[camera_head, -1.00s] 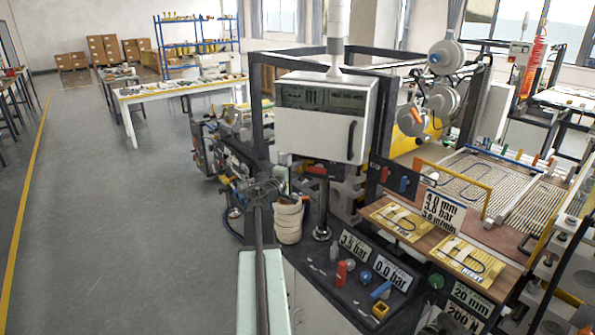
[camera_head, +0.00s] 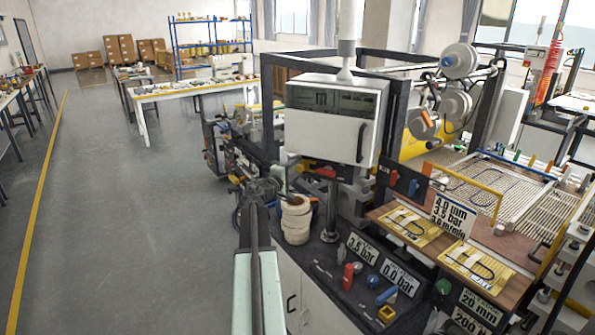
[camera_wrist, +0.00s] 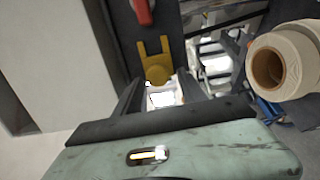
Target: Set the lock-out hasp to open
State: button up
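A yellow fork-shaped piece with a rounded lower end (camera_wrist: 157,66), which looks like the lock-out hasp, sits on a dark panel (camera_wrist: 118,42) in the wrist view. Its two prongs point up, towards a red handle (camera_wrist: 142,10). My gripper (camera_wrist: 160,88) has its two dark fingers apart, below and to either side of the yellow piece's rounded end. I cannot tell whether they touch it. In the head view my gripper (camera_head: 264,186) is left of the white tape rolls; I cannot make out the hasp there.
The stacked tape rolls (camera_head: 296,220) stand close to the right of my gripper; one roll (camera_wrist: 283,66) fills the wrist view's right side. A white control box (camera_head: 330,125) rises behind. The black bench top (camera_head: 325,285) holds several small tools. Grey floor (camera_head: 130,240) at left is clear.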

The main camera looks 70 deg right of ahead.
jog(key=shift+s+d, duration=0.15)
jog(key=shift+s, duration=0.25)
jog(key=v, duration=0.7)
jog(key=shift+a, duration=0.4)
